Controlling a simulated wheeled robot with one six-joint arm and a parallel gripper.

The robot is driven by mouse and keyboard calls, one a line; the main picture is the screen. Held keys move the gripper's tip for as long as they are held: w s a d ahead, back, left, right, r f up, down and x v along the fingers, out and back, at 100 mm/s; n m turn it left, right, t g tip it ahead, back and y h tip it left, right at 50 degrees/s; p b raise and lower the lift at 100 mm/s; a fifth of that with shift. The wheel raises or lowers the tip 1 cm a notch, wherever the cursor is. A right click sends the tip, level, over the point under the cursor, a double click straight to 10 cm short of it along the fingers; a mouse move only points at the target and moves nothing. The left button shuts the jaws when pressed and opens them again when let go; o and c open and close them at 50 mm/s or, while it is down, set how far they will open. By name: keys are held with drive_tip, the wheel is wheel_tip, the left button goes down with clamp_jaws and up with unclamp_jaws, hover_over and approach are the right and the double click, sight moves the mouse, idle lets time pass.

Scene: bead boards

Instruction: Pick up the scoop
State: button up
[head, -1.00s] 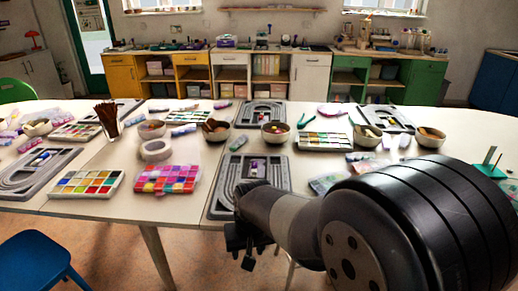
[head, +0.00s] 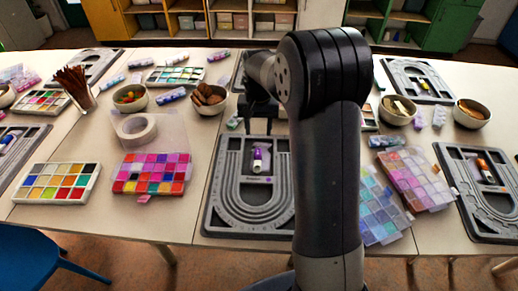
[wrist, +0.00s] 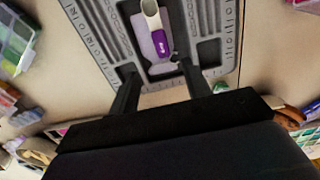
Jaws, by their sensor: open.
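The small scoop (wrist: 155,30), with a pale hollow end and a purple labelled end, lies in the middle recess of a grey bead board (wrist: 205,28). In the head view the scoop (head: 257,160) shows on the same board (head: 222,200), just left of my arm. My gripper (wrist: 157,68) is open and empty; in the wrist view its two fingers are apart, with the scoop's purple end just beyond the fingertips. In the head view my gripper (head: 262,112) is over the board's far edge, partly hidden by my arm.
Left of the board are a bead box (head: 153,173), a tape roll (head: 137,128) and a paint set (head: 57,182). Bowls (head: 208,100) stand behind it. To the right are open bead boxes (head: 415,178) and another board (head: 480,190) with an orange-and-white item.

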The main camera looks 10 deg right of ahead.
sight(258, 154)
wheel_tip(258, 154, down, 11)
drive_tip(key=shift+s+a+r, duration=0.1)
drive_tip(key=shift+a+r, duration=0.05)
drive_tip(key=shift+r, duration=0.05)
idle(0.3)
clamp_jaws()
idle(0.4)
